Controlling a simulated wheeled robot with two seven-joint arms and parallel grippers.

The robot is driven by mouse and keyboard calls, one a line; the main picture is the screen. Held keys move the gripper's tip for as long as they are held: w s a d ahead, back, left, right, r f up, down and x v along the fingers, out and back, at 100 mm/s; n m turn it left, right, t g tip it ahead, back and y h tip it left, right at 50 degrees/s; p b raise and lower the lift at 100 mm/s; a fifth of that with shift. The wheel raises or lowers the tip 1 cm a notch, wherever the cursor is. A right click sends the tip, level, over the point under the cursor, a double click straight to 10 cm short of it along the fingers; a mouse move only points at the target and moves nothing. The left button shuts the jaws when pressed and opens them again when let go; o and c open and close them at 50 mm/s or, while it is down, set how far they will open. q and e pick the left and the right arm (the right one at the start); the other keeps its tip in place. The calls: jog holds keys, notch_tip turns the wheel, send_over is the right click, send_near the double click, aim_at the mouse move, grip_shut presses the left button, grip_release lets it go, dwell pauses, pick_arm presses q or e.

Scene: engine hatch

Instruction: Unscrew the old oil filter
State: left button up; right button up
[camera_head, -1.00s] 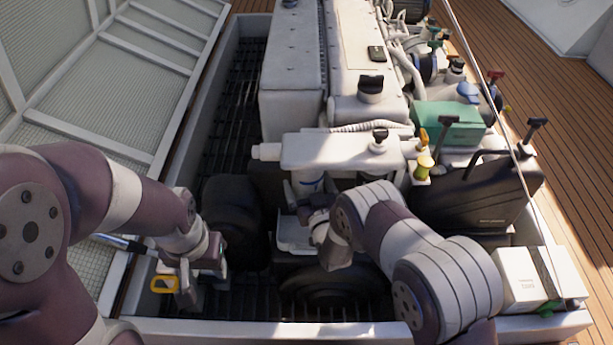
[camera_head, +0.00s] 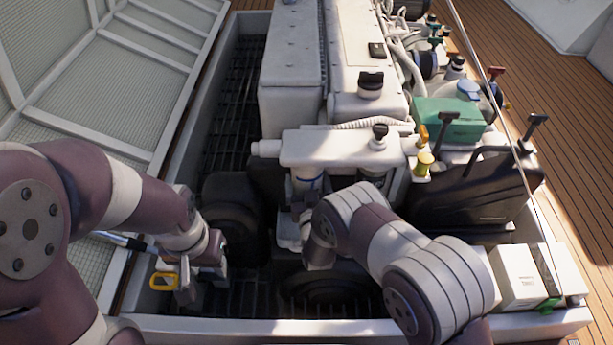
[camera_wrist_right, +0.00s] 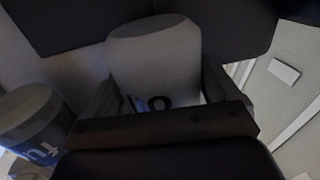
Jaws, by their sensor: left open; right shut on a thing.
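My right gripper (camera_wrist_right: 158,85) is shut around a pale grey cylindrical filter (camera_wrist_right: 155,50) with dark lettering, one finger on each side. Another filter (camera_wrist_right: 35,118) with a blue label is at the left of the right wrist view. My right wrist hides the right gripper's fingers there, and I cannot tell whether the held filter is still attached. My left gripper (camera_head: 187,294) is open at the front left of the hatch.
A yellow loop (camera_head: 163,281) is beside my left gripper. A black jerrycan (camera_head: 480,187), a green box (camera_head: 449,121) and white cartons (camera_head: 520,276) are on the right. The hatch's front rim (camera_head: 260,331) runs along the bottom. The engine (camera_head: 292,60) fills the middle.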

jog(key=shift+a, duration=0.1)
jog(key=m+h+b, duration=0.1)
jog(key=m+h, duration=0.1)
jog(key=h, duration=0.1)
jog(key=shift+a+f, duration=0.1)
jog(key=shift+a, duration=0.05)
jog(key=shift+r+m+h, duration=0.2)
jog(key=shift+m+h, duration=0.2)
jog(key=shift+h, duration=0.3)
jog(key=shift+f+m+h+b, duration=0.15)
jog(key=shift+m+h+b, duration=0.45)
jog(key=shift+h+b, duration=0.25)
jog(key=shift+p, duration=0.3)
